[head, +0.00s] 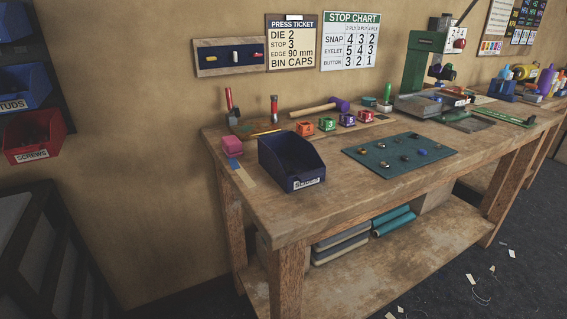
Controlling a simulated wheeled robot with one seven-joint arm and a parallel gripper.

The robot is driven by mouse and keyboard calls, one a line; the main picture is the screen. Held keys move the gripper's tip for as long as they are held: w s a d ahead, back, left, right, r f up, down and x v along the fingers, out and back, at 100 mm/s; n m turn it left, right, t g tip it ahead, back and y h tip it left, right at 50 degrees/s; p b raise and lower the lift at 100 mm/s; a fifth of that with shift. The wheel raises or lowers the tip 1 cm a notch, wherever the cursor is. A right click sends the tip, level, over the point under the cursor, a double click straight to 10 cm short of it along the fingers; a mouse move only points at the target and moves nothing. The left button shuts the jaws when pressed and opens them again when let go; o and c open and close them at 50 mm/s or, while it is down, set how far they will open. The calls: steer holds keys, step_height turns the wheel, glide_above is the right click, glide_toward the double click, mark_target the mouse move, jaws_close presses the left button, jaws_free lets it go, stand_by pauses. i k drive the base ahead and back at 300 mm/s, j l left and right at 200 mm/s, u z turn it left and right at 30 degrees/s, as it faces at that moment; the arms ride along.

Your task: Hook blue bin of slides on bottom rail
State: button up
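A dark blue open-topped bin (290,162) stands on the near left part of the wooden workbench. Its front carries a white label (306,183) too small to read surely. At the left edge, a dark wall panel (52,60) holds bins one above another. A blue bin marked STUDS (24,88) hangs above a red bin marked SCREWS (35,142), the lowest bin in view. The panel is cut off by the picture edge, and the rails behind the bins are hidden. My gripper is not in view.
The workbench (330,188) also holds a teal mat (385,163) with small parts, a pink block (232,146), small numbered blocks, a mallet (318,107) and a green press (420,65).

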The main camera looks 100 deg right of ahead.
mark_target(293, 162)
steer(key=z, duration=1.15)
steer(key=i+l+z, duration=0.15)
steer(key=l+z, duration=0.25)
steer(key=i+l+z, duration=0.1)
steer(key=z, duration=0.25)
steer(key=i+l+z, duration=0.2)
steer(key=z, duration=0.2)
steer(key=i+j, duration=0.05)
